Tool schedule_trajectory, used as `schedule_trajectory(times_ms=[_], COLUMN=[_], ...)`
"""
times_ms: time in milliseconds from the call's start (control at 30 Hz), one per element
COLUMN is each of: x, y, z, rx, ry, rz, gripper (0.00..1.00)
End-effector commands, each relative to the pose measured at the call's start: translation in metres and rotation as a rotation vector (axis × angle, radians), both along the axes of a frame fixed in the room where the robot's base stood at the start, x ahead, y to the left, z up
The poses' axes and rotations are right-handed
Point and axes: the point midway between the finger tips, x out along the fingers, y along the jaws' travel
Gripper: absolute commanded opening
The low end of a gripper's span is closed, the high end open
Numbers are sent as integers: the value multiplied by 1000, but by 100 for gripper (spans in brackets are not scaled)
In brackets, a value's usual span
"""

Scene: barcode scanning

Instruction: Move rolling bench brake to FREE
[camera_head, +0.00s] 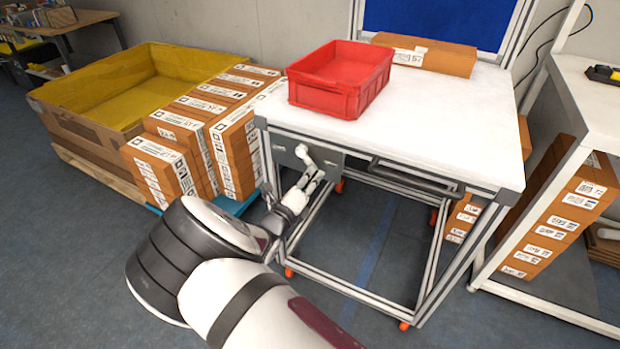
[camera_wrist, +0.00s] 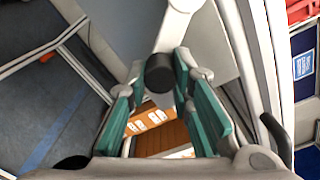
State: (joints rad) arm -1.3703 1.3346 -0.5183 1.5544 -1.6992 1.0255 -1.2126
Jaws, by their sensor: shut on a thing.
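The rolling bench (camera_head: 440,125) has a white top, a grey frame and orange-red casters. A grey plate (camera_head: 330,158) sits under the left part of its front edge and carries the pale brake lever (camera_head: 302,153). My gripper (camera_head: 314,180) is at this plate, below the table top. In the wrist view the lever's round black knob (camera_wrist: 159,70) is between the green-padded fingers, and my gripper (camera_wrist: 158,84) is shut on it. The lever's full length is partly hidden, and I cannot read any FREE or lock marking.
A red crate (camera_head: 325,92) and a brown box (camera_head: 425,55) stand on the bench top. Stacked labelled boxes (camera_head: 205,135) and a large yellow-lined bin (camera_head: 55,118) are at the left. A handle bar (camera_head: 415,180) runs along the bench front. A white shelf (camera_head: 585,95) stands at the right.

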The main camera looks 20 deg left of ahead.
Motion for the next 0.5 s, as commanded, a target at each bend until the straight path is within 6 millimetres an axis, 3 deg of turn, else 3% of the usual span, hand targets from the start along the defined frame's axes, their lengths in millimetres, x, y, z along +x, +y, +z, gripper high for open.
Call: schedule_trajectory(times_ms=[200, 233, 300, 500], x=[-1, -1, -1, -1], y=[2, 2, 2, 1], z=[2, 1, 1, 1], rx=[-1, 0, 0, 0], ry=[-4, -3, -3, -2], rz=[3, 3, 3, 1], gripper=[0, 28, 41, 41])
